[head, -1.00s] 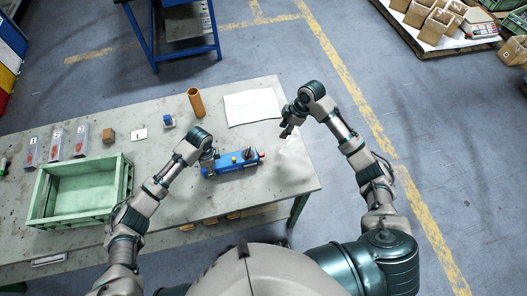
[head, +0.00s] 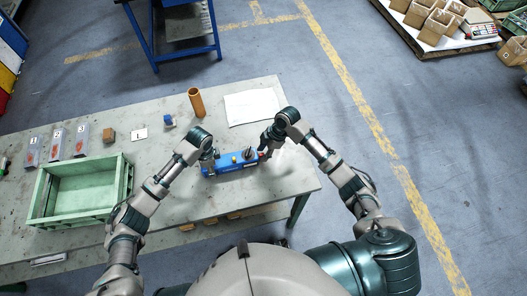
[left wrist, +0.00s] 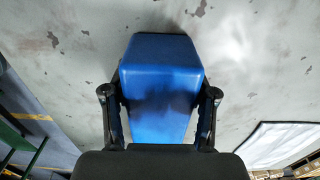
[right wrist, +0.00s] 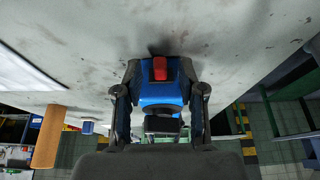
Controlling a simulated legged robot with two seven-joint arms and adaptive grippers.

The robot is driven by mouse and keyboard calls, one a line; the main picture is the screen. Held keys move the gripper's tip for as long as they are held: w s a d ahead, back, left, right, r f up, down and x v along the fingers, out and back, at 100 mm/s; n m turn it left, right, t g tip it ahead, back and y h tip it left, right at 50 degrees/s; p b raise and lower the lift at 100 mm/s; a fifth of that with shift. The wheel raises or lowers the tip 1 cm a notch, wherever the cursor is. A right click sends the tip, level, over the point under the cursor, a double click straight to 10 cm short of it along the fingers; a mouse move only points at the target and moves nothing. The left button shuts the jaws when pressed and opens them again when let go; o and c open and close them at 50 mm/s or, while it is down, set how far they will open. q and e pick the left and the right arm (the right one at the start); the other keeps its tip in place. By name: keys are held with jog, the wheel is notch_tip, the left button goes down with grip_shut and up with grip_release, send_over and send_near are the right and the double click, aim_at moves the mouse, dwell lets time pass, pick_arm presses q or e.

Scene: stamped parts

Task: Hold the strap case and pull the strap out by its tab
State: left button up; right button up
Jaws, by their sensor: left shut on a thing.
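The blue strap case (head: 226,167) lies on the table in the head view, with a yellow part on top. My left gripper (head: 209,160) is shut on its left end; in the left wrist view the fingers (left wrist: 160,108) press both sides of the blue case (left wrist: 160,70). The red tab (right wrist: 160,69) sticks out of the case's right end and shows clearly in the right wrist view. My right gripper (head: 264,151) is at that end.
A green crate (head: 125,190) stands at the table's left. A brown cylinder (head: 196,102), a white sheet (head: 252,107) and a small blue item (head: 169,121) lie behind the case. The table (head: 270,190) is bare in front of the case.

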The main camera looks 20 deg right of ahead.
jog(key=shift+f, duration=0.1)
grip_shut()
jog(key=d, duration=1.1)
jog(key=shift+d, duration=0.15)
grip_release()
jog(key=v, duration=1.1)
jog(key=shift+d+r, duration=0.2)
jog(key=shift+r, duration=0.15)
